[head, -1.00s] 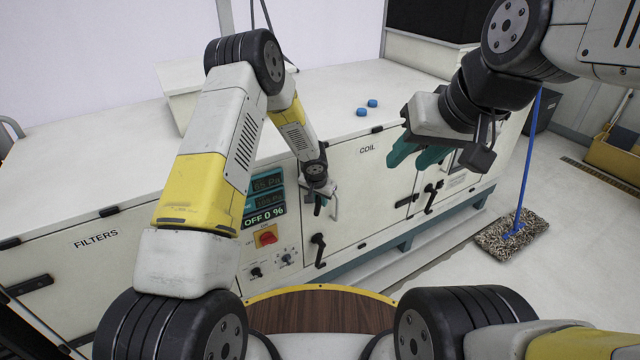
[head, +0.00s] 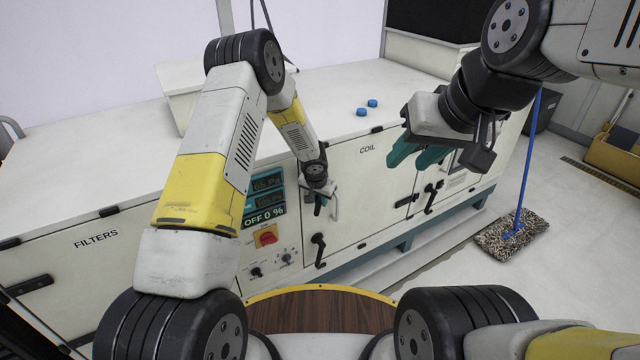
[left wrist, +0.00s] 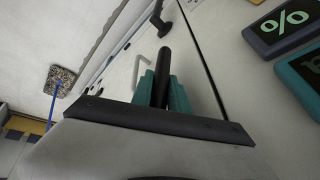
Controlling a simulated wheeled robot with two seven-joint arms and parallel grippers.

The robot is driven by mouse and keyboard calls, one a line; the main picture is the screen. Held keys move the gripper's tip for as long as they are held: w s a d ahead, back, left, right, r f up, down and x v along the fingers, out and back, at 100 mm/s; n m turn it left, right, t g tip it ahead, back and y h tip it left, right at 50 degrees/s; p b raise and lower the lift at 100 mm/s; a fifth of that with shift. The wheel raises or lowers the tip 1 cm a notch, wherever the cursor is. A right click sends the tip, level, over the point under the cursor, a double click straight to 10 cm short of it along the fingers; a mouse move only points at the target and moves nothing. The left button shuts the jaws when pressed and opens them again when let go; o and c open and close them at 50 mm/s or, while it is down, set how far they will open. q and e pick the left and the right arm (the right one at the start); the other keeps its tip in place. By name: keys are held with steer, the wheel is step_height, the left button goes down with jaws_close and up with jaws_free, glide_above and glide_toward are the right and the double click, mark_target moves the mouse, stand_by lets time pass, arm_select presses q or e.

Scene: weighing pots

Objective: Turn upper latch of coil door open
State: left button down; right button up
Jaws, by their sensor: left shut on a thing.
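The coil door (head: 365,190) is a pale panel marked COIL on the front of the long cabinet. Its upper latch (head: 318,209) is a black handle by the door's left edge, mostly hidden by my left gripper (head: 318,192) in the head view. In the left wrist view the black latch handle (left wrist: 164,65) stands between the teal fingers of my left gripper (left wrist: 162,92), which are shut on it. The lower latch (head: 319,250) is black and hangs below; it also shows in the left wrist view (left wrist: 160,20). My right gripper (head: 413,163) is open and empty, in front of the cabinet's right part.
A pale bar handle (head: 335,205) is beside the upper latch. The control panel with displays (head: 266,205) and a red switch (head: 266,236) lies to the left. Two blue caps (head: 367,107) rest on the cabinet top. A mop (head: 511,235) stands on the floor at right.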

arm_select(q)
steer(key=shift+d, duration=0.2)
stand_by(0.6)
steer(key=shift+w+t+h, duration=0.1)
steer(key=shift+t+h, duration=0.2)
steer(key=shift+h, duration=0.2)
steer(key=w+d+r+n+t+h, duration=0.2)
steer(key=d+r+n+t+h, duration=0.2)
steer(key=t+h, duration=0.6)
steer(key=shift+w+d+t+h, duration=0.3)
steer(key=shift+w+d+h, duration=0.1)
steer(key=shift+h, duration=0.6)
steer(key=c, duration=1.6)
jaws_free()
steer(key=shift+r, duration=0.1)
steer(key=shift+o, duration=0.2)
